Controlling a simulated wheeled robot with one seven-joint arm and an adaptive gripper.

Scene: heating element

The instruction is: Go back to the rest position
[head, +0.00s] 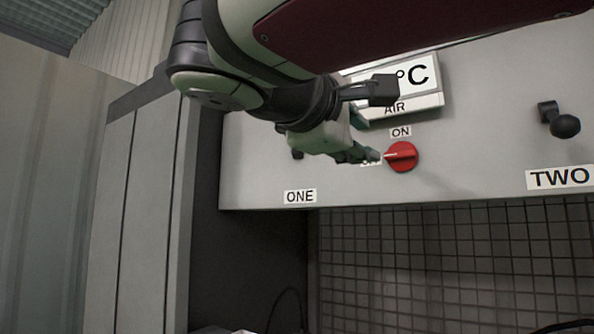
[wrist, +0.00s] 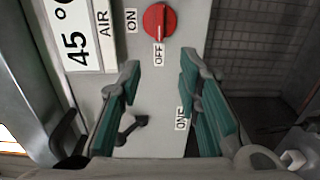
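The red knob (head: 402,156) sits on the light grey panel (head: 255,180), below the AIR label. Its white mark points left at the OFF label, which my gripper mostly hides in the head view. The knob also shows in the wrist view (wrist: 159,22), with its mark towards OFF. My gripper (head: 360,154) is in front of the panel, just left of the knob. In the wrist view my gripper (wrist: 160,70) has its teal-padded fingers apart, with nothing held between them. The knob is beyond the fingertips, not between them.
A dark handle (wrist: 130,127) by the ONE label shows between the fingers. Another dark handle (head: 562,122) is above the TWO label. The temperature display (wrist: 72,38) reads 45 °C beside AIR. A dark tiled or meshed surface (head: 430,260) is below the panel; a grey cabinet (head: 140,210) is left.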

